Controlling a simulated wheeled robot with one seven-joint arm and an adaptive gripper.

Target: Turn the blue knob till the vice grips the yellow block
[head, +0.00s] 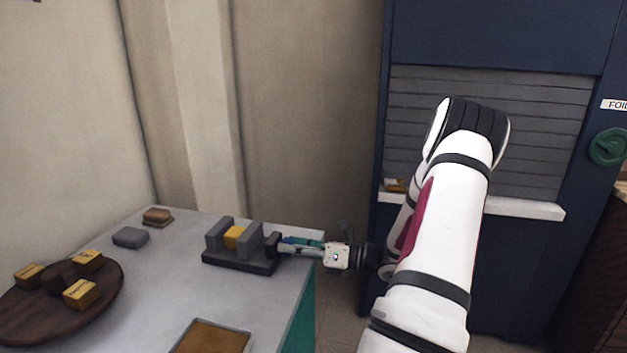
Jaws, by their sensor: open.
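The vice is a dark grey base (225,259) with two upright grey jaws on the table. The yellow block (235,238) sits between the jaws; I cannot tell whether both touch it. My gripper (280,245) reaches in from the right, level with the vice, its fingers at the vice's right end. A little blue, likely the blue knob (286,240), shows at the fingers, which hide most of it. The jaws are open around that spot; I cannot see whether they touch the knob.
A round dark wooden tray (40,322) with several yellow-brown blocks stands at the left. A grey block (130,237) and a brown stack (157,216) lie behind it. A grey-rimmed brown tray (190,349) is at the front. A blue shuttered cabinet (490,40) stands behind my arm.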

